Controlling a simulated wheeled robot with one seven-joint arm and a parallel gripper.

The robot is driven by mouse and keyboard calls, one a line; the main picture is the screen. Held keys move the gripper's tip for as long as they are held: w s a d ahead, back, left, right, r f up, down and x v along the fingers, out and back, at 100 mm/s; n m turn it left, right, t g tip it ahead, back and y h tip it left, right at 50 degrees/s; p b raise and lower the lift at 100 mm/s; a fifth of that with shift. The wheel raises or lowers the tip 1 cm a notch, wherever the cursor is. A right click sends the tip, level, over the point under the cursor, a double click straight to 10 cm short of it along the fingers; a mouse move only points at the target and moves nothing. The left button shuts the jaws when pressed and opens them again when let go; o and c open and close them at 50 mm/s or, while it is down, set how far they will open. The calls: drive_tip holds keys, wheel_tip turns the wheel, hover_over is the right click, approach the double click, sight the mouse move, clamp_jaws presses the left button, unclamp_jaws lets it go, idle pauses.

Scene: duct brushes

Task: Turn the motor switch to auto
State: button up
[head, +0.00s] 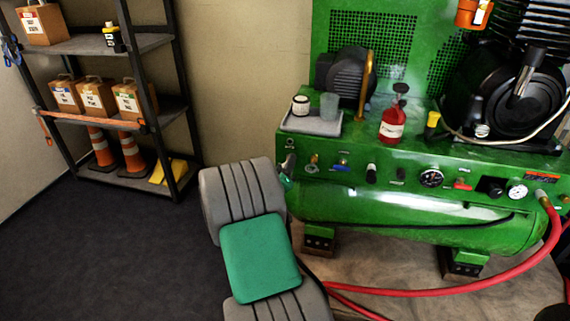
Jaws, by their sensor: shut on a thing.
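The green compressor's control panel (330,176) runs across the right half of the head view. My arm reaches up from the bottom middle to the panel's left end. My gripper (288,166) is there, shut on a small control that it mostly hides. I cannot read a label or a pointer position on this control, so I cannot confirm from this view that it is the motor switch or how it is turned.
A red bottle (392,124) and a grey tray (311,126) stand above. A red hose (480,289) crosses the floor; shelving (125,113) stands left.

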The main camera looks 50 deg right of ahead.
drive_tip(key=n+p, duration=0.3)
drive_tip(key=n, duration=0.4)
drive_tip(key=shift+f+n, duration=0.1)
drive_tip(key=shift+n, duration=0.3)
drive_tip(key=shift+p, duration=0.3)
drive_tip(key=o, duration=1.4)
drive_tip(key=shift+c, duration=0.2)
drive_tip(key=shift+a, duration=0.1)
drive_tip(key=v, duration=0.7)
drive_tip(key=shift+a, duration=0.35)
drive_tip(key=shift+s, duration=0.15)
